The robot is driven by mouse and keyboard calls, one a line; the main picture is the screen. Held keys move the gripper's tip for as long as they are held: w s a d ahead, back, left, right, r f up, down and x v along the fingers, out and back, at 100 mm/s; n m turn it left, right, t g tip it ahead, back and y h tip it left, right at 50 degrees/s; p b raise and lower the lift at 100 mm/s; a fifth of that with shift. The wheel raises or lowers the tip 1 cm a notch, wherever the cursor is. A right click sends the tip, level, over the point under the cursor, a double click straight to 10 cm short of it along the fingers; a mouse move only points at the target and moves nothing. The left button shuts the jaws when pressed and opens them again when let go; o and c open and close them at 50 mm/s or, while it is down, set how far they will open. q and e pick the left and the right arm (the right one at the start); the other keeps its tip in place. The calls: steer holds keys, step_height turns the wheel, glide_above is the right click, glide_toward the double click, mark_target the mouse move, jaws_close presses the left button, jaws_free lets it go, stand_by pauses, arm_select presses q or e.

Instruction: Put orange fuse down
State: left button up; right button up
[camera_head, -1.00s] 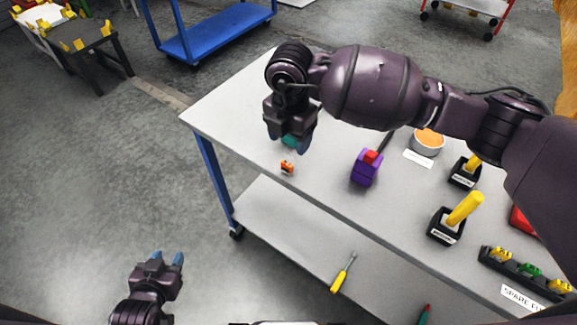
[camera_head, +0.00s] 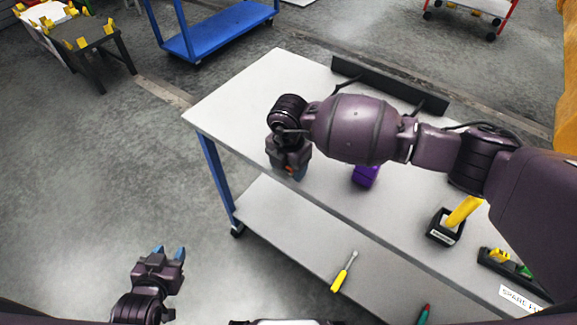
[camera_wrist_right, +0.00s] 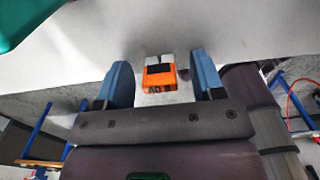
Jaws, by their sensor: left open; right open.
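The orange fuse (camera_wrist_right: 159,74) shows in the right wrist view, between the two blue fingertips of my right gripper (camera_wrist_right: 162,80), with a gap on each side. It rests on the grey-white tabletop. In the head view only a bit of the orange fuse (camera_head: 290,170) shows at my right gripper (camera_head: 288,175), which is down over the table's near left part and hides the rest. My right gripper is open. My left gripper (camera_head: 169,253) is open and empty, over the floor left of the table.
A purple block (camera_head: 365,175) stands right of my right gripper. A black holder with a yellow handle (camera_head: 464,211) stands further right. A teal thing (camera_wrist_right: 22,20) shows at the wrist view's corner. A screwdriver (camera_head: 344,270) lies on the lower shelf.

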steer(key=c, duration=1.1)
steer(key=shift+o, duration=0.2)
steer(key=shift+r, duration=0.1)
